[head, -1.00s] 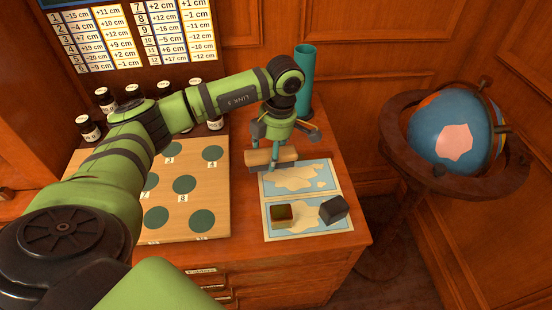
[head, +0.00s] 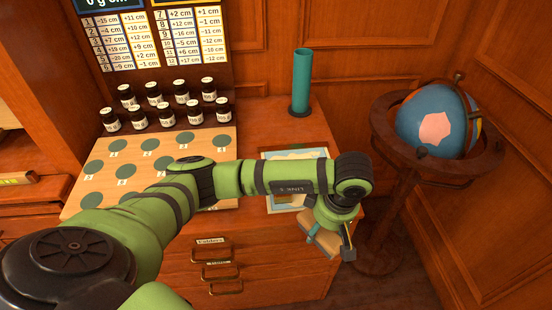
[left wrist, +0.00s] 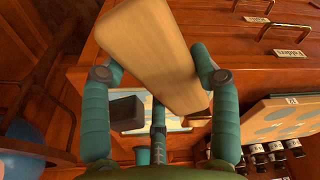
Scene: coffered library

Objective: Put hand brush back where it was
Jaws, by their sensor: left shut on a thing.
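My left gripper (head: 330,232) is in front of the cabinet's right front corner, beyond the top's edge. It is shut on the hand brush, a pale wooden block (head: 322,241), held tilted; the gripper partly covers it. In the left wrist view the brush (left wrist: 150,50) lies between the two teal fingers of the gripper (left wrist: 158,85), and its wooden face fills the upper middle. I cannot make out its bristles. My right gripper is not in view.
The wooden cabinet (head: 265,262) has labelled drawers with brass handles. On top are a board with green discs (head: 95,167), several dark jars (head: 181,95), a teal cylinder (head: 301,82) and map sheets (head: 300,153). A dark block (left wrist: 125,108) shows beyond the brush. A globe (head: 437,122) stands at right.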

